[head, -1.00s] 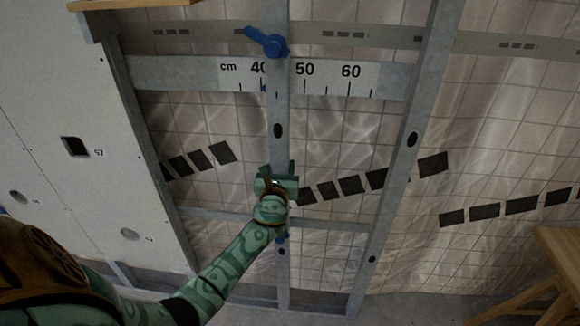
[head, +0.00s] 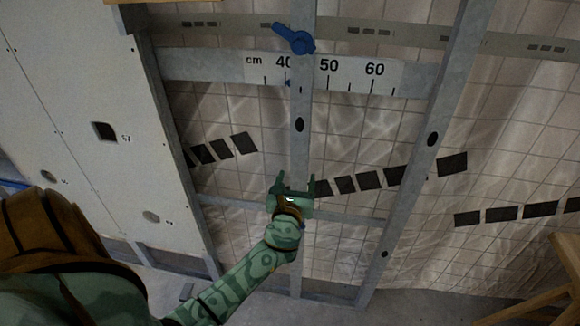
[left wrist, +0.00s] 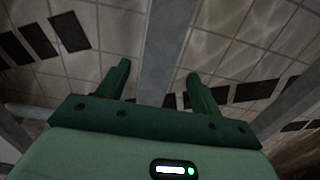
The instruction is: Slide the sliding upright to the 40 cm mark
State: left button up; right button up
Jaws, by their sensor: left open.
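The sliding upright (head: 300,150) is a grey metal stud in the middle of the head view. It crosses the cm scale (head: 350,73) just right of the 40 label, partly covering its zero. My left gripper (head: 296,182) is open at the upright's lower half, one finger to each side in the picture. The left wrist view shows the upright (left wrist: 168,45) between the open fingers (left wrist: 158,78); contact cannot be told. My right gripper is out of view.
A second grey upright (head: 425,150) stands to the right. A white panel (head: 75,130) covers the frame at the left. A wooden stand (head: 565,265) is at the lower right. The tiled wall (head: 350,130) lies behind the open frame.

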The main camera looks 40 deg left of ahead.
pick_arm(q)
jog(key=v, duration=0.7)
jog(key=shift+s, duration=0.3)
jog(key=shift+d, duration=0.15)
